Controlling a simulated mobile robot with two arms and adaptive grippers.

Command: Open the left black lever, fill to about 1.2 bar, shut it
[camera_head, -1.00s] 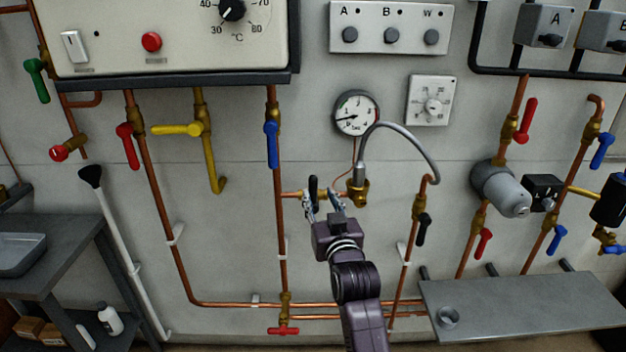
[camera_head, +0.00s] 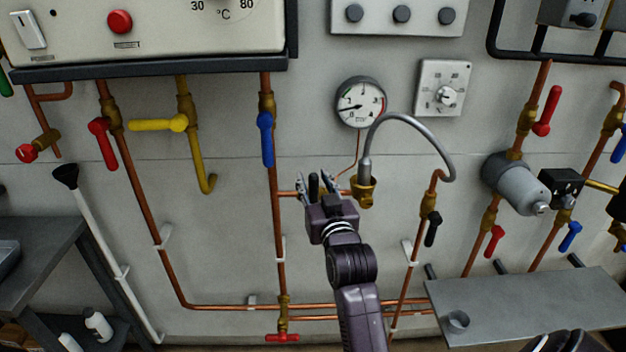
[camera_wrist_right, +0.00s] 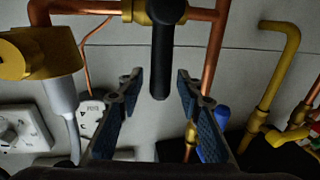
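The left black lever (camera_head: 313,186) stands upright, across its short horizontal copper pipe. In the right wrist view the lever (camera_wrist_right: 163,60) shows between my open fingers, with a gap on each side. My right gripper (camera_head: 318,188) is open around it; it also shows in the right wrist view (camera_wrist_right: 158,90). The pressure gauge (camera_head: 361,102) is above and right; its needle points left and slightly down, seemingly below 1. The grey filling hose (camera_head: 412,121) arches from a brass fitting (camera_head: 365,192) to the right-hand pipe. My left gripper is out of view.
A second black lever (camera_head: 433,229) hangs down on the right-hand pipe. A blue lever (camera_head: 266,138) hangs on the vertical pipe to the left. A grey shelf (camera_head: 530,300) juts out at lower right. The wall below the gripper is mostly bare between pipes.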

